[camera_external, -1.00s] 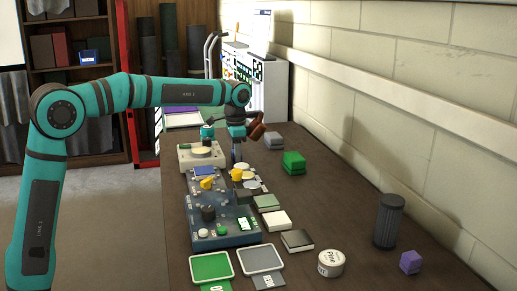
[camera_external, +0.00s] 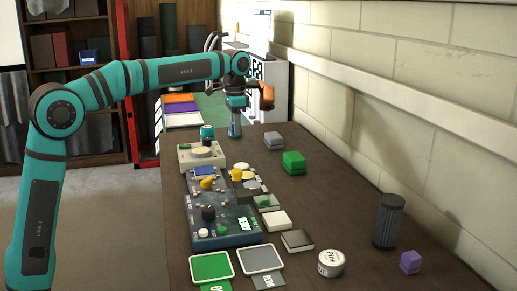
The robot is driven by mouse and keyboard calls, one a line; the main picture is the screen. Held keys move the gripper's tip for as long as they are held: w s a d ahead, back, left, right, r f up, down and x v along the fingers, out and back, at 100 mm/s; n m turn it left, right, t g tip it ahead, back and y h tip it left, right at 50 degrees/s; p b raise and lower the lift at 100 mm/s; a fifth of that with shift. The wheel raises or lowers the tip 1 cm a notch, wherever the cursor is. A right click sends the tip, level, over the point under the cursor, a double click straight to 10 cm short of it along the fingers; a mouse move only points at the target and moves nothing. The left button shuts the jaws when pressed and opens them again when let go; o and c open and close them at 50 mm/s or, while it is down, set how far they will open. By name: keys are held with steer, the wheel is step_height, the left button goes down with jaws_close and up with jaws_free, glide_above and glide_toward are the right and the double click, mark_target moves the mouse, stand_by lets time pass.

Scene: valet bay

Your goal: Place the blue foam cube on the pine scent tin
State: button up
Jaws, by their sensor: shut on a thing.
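The pine scent tin (camera_external: 331,263) is a round white tin with a "Pine" label, standing upright at the near end of the dark bench. Its top is bare. My gripper (camera_external: 235,132) is over the far part of the bench, well away from the tin. It is shut on a small bluish thing that looks like the blue foam cube; the fingers hide most of it. No other loose blue cube shows on the bench.
A purple cube (camera_external: 411,262) and a dark ribbed cylinder (camera_external: 388,222) stand right of the tin. The right middle of the bench is clear.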

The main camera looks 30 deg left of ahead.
steer(key=s+d+m, duration=0.2)
steer(key=s+d, duration=0.3)
steer(key=d, duration=0.9)
steer(key=m, duration=0.7)
glide_toward(332, 257)
steer(key=shift+f, duration=3.15)
steer(key=shift+f, duration=0.1)
steer(key=o, duration=0.9)
steer(key=shift+o, duration=0.2)
